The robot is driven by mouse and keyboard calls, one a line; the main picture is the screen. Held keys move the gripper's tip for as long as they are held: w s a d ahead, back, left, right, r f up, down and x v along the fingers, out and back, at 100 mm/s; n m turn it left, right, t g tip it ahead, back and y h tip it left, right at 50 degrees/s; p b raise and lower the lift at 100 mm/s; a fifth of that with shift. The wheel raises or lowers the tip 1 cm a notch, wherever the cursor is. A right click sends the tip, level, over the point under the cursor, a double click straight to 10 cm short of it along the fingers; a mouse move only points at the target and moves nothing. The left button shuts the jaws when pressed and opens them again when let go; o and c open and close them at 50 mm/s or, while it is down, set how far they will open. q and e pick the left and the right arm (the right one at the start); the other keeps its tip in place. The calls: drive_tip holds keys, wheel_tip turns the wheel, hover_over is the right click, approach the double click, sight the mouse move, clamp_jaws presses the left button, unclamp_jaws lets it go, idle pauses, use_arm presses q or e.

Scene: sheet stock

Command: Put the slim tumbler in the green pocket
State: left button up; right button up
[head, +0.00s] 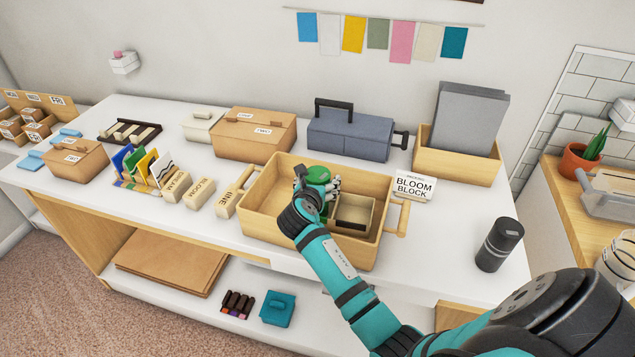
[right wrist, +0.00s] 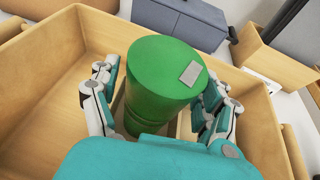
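A green cylinder (right wrist: 158,85) with a small grey patch on its top is between the fingers of my right gripper (right wrist: 160,88). It may be the slim tumbler. In the head view its green top (head: 318,174) shows inside the wooden crate (head: 262,226), beside a small open box (head: 354,211). The right fingers are on both sides of the cylinder; I cannot tell whether they press on it. Its base is hidden. A tall dark cylinder (head: 498,245) stands upright at the right of the table. No green pocket can be made out clearly. My left gripper is out of view.
A white label block (head: 413,187) stands just right of the crate. Behind are a blue-grey case (head: 350,135), a cardboard box (head: 252,136) and a wooden bin (head: 455,163) with grey sheets. Coloured cards (head: 143,165) and wooden blocks are at left. The table's front right is mostly clear.

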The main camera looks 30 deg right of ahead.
drive_tip(key=shift+o, duration=0.2)
drive_tip(key=shift+r, duration=0.15)
drive_tip(key=b+v, duration=0.1)
drive_tip(key=v, duration=1.1)
